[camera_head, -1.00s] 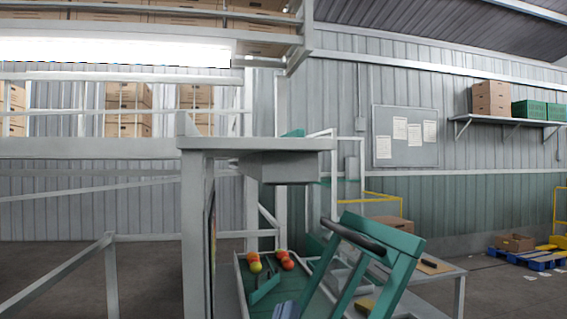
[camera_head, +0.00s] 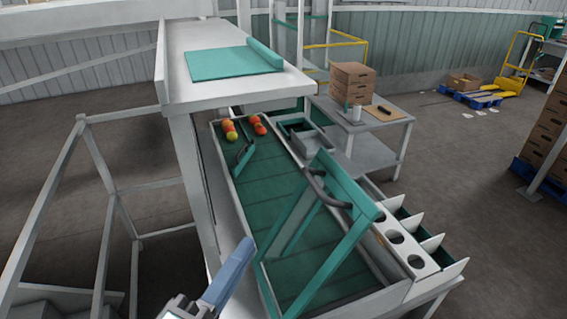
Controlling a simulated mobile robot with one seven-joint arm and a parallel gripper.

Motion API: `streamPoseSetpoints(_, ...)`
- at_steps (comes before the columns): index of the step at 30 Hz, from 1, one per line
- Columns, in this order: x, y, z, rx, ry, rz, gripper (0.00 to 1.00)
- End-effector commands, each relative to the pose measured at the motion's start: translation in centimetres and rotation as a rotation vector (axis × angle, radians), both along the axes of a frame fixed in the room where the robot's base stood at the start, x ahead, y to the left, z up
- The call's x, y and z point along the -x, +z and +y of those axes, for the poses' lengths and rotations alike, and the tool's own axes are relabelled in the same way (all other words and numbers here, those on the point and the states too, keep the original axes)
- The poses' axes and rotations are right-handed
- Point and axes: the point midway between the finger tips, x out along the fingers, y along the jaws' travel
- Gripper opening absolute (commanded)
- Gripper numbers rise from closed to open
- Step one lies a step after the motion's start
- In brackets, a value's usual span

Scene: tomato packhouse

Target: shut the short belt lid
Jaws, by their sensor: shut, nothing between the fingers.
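The belt lid (camera_head: 355,190) is a green open frame with a dark curved handle (camera_head: 322,186) near its upper end. It stands raised and tilted over the near part of the short green belt (camera_head: 262,190), its lower end toward the bottom of the picture. My gripper (camera_head: 240,252) shows in blue-grey at the bottom, left of the lid and near the belt's left edge. It is shut and empty, apart in the picture from the handle. Its lower part is cut off by the frame edge.
Several tomatoes (camera_head: 229,130) lie at the belt's far end, near a small green bar (camera_head: 245,155). A white raised table (camera_head: 185,60) stands at the far left of the belt. White compartments (camera_head: 415,260) line its right side. A side table (camera_head: 375,120) with boxes stands behind. Floor at right is open.

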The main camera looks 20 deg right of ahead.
Motion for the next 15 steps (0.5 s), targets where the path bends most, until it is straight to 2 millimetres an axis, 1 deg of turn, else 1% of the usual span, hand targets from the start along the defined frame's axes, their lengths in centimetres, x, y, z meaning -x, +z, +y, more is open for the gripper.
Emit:
streamPoseSetpoints(1, 0.1, 0.3, 0.0, 0.011, -0.006, 0.010, 0.00)
streamPoseSetpoints(3, 0.0, 0.4, -0.2, 0.019, -0.010, 0.014, 0.00)
streamPoseSetpoints(7, -0.9, 0.5, -1.1, 0.020, -0.013, 0.013, 0.00)
streamPoseSetpoints(11, -2.7, 0.9, -2.9, 0.019, -0.014, 0.013, 0.00)
streamPoseSetpoints(15, -5.0, 1.1, -5.0, 0.017, -0.014, 0.012, 0.00)
